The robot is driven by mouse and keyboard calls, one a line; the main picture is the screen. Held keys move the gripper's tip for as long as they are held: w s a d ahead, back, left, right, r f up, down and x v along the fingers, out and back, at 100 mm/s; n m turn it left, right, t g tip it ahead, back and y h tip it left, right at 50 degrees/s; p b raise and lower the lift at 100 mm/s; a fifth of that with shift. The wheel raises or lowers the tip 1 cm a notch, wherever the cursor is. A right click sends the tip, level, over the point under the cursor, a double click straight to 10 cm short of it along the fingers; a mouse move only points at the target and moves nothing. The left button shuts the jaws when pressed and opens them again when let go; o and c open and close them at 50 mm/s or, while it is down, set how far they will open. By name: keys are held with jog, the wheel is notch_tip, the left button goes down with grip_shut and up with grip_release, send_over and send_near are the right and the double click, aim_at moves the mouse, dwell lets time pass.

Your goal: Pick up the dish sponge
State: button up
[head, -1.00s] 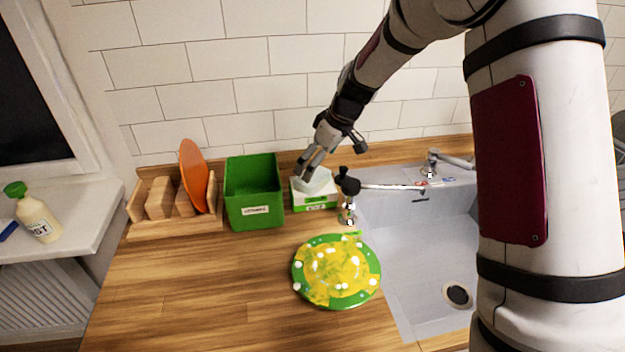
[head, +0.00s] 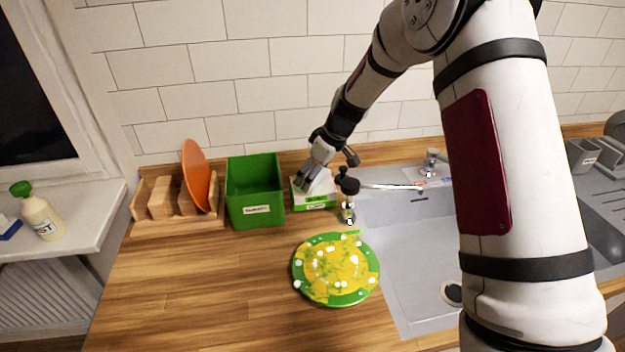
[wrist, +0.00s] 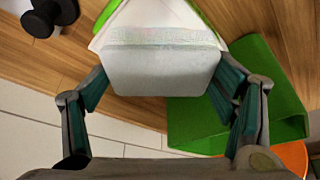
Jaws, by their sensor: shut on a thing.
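The dish sponge appears to be the pale, grey-white block (wrist: 160,72) between my fingers in the wrist view. It sits in the top of a small white and green holder (head: 317,205) on the counter, against the back wall. My gripper (head: 304,184) reaches down into that holder from above. In the wrist view my gripper (wrist: 161,88) has one finger pad against each side of the block and is shut on it. In the head view the fingers mostly hide the block, and its lower part is hidden in the holder.
A green bin (head: 255,205) stands close left of the holder. A green and yellow plate (head: 336,270) lies in front. An orange plate (head: 196,177) stands in a wooden rack. The front-left counter is clear.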

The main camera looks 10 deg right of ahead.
notch_tip(320, 180, up, 10)
jog(key=shift+r+b, duration=0.1)
jog(key=shift+b, duration=0.7)
